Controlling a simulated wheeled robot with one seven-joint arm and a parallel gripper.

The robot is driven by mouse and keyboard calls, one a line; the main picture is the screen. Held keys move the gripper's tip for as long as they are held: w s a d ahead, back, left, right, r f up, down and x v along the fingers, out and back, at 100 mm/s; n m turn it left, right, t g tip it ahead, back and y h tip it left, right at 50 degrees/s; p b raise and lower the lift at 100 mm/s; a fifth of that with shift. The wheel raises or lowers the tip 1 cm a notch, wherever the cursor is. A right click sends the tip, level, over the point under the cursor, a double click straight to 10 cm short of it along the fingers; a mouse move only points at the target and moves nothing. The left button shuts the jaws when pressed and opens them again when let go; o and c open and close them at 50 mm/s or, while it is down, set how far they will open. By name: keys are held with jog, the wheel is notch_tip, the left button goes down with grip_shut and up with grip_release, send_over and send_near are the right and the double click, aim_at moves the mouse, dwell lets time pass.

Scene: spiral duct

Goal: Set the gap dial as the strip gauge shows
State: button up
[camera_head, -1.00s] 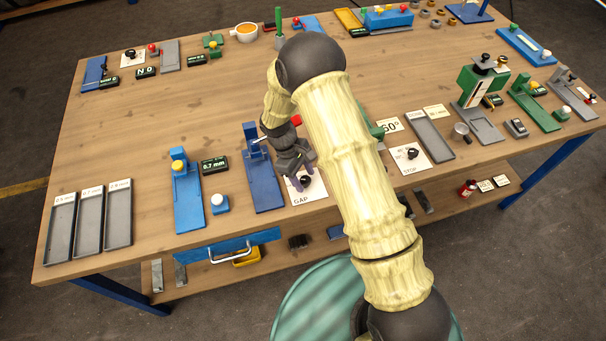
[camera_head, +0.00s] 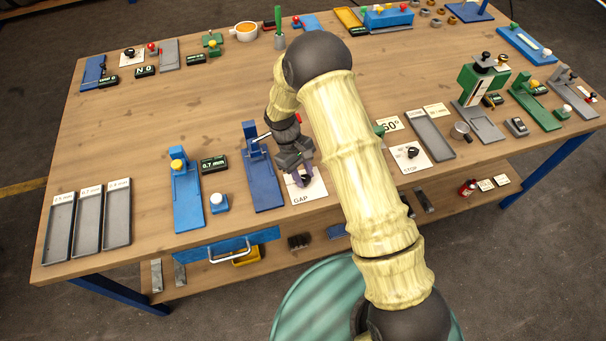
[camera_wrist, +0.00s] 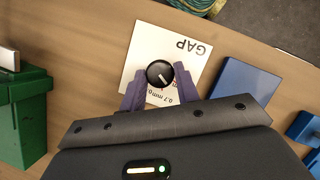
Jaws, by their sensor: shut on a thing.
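The gap dial is a black knob (camera_wrist: 160,73) with a white pointer line on a white card (camera_wrist: 139,50) marked GAP. In the wrist view the line points down and to the right, and the card reads upside down. "0.7 mm" print shows on the card beside the right finger; other print is hidden. My gripper (camera_wrist: 158,82) is shut on the knob, a purple finger on each side; in the head view my gripper (camera_head: 304,180) stands over the card. The strip gauge (camera_head: 187,200) is a blue stand with a yellow knob. The display (camera_head: 214,164) beside it reads 0.7 mm.
A blue stand with a lever (camera_head: 262,180) is just left of the GAP card. Three grey trays (camera_head: 88,222) with thickness labels lie at the left. A STOP dial card (camera_head: 410,160) is to the right. A green block (camera_wrist: 22,115) is at left in the wrist view.

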jog(key=m+y, duration=0.1)
jog(key=m, duration=0.2)
jog(key=m+g+y, duration=0.1)
jog(key=m, duration=0.3)
jog(key=shift+w+d+r+y+b, duration=0.1)
jog(key=shift+w+d+y+b, duration=0.1)
jog(key=shift+y+b, duration=0.15)
jog(key=o, duration=0.9)
jog(key=shift+o, duration=0.2)
jog(key=b+v, duration=0.3)
jog(key=v, duration=1.4)
jog(key=shift+w, duration=0.2)
jog(key=shift+a+r, duration=0.15)
